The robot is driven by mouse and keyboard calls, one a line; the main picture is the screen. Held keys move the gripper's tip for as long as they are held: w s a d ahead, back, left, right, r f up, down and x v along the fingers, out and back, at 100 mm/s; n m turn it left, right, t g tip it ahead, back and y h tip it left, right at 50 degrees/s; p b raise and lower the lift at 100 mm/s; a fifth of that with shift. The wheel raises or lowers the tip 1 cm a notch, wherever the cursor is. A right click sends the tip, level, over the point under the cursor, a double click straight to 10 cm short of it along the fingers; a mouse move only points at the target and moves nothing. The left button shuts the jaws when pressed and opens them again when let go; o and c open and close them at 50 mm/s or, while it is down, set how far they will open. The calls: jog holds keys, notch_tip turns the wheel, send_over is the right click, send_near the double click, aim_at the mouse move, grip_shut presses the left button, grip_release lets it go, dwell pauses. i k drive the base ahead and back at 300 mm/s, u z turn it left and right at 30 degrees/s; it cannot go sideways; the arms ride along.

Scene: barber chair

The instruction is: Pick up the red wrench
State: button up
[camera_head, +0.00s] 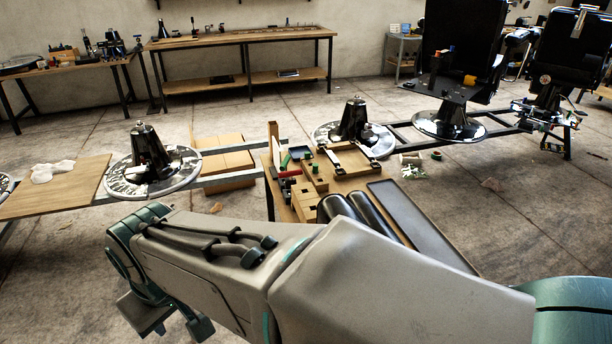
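A small red object (289,173) lies on the wooden work table in the middle of the view, among wooden blocks and dark tools. It may be the red wrench, but it is too small to make out its shape. My arm crosses the foreground from the right and bends down at the lower left. My gripper (168,318) seems to be at that low end, partly hidden by the arm and well apart from the red object. Its fingers do not show clearly, and no held thing is visible.
The table holds a wooden frame (356,159), dark cylinders (352,212) and a dark tray (412,221). Round metal chair bases (153,168) on rails stand beside and behind it. A wooden board (55,188) is at left. Workbenches (240,38) line the back wall. Open floor lies between.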

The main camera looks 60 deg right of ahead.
aim_at(292, 181)
jog(key=z, duration=0.3)
jog(key=i, duration=2.85)
jog(key=z, duration=2.05)
jog(key=i, duration=1.1)
jog(key=z, duration=3.05)
